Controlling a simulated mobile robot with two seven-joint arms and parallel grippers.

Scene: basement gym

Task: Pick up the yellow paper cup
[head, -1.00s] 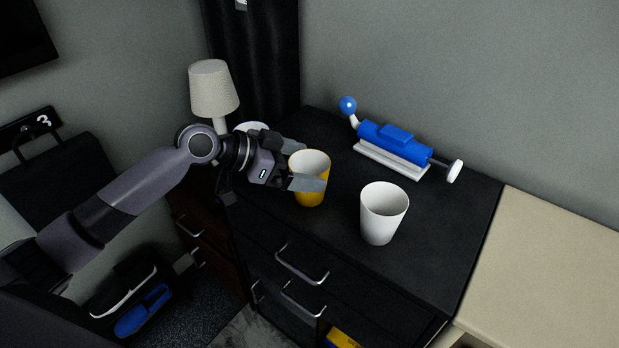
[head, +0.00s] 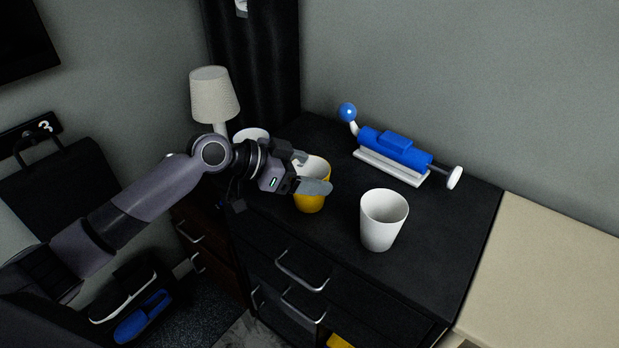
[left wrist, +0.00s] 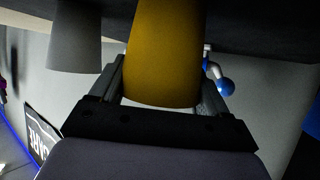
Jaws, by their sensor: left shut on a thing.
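The yellow paper cup (head: 311,202) stands upright on the black dresser top in the head view, with a white inside. My left gripper (head: 309,174) reaches in from the left and is shut on it, one finger on the near side and one on the far side. The near finger hides part of the cup's wall. In the left wrist view the yellow cup (left wrist: 163,50) fills the space between the two fingers (left wrist: 162,85). I cannot tell whether its base is off the dresser. My right gripper is not in view.
A white cup (head: 382,222) stands close to the right of the yellow one. Another white cup (head: 252,135) and a lamp (head: 214,95) are behind my left gripper. A blue device on a white base (head: 394,150) lies at the back. The dresser's (head: 440,245) right front is clear.

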